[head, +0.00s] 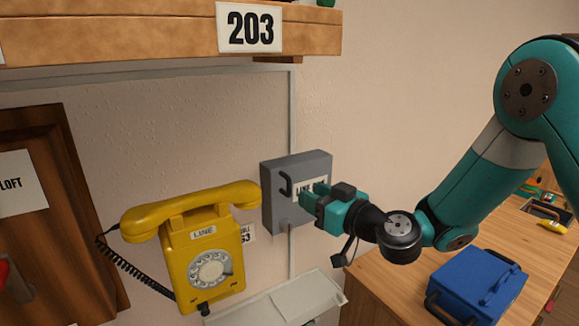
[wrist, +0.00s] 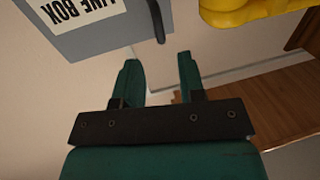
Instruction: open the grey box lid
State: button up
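The grey box (head: 302,167) is fixed to the wall right of the yellow phone. Its lid is shut and carries a dark handle (head: 286,184) on its left side and a white label, partly hidden by my gripper in the head view. My gripper (head: 312,192) is in front of the box's lower right part. In the wrist view my gripper (wrist: 161,75) has its two teal fingers apart with nothing between them. The grey box (wrist: 95,38) shows upside down at the top there, with its "LINE BOX" label and the handle (wrist: 156,22) beyond the fingertips, apart from them.
A yellow dial phone (head: 205,250) hangs left of the box, its coiled cord at left. A wooden shelf (head: 120,30) marked 203 is above. A white ledge (head: 280,305) is below. A blue case (head: 475,285) stands on the wooden table (head: 390,285) at right.

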aim_at(289, 183)
jog(key=p+x, duration=0.4)
jog(key=x, duration=0.3)
jog(key=shift+w+a+p, duration=0.3)
jog(key=shift+a+p, duration=0.05)
grip_shut()
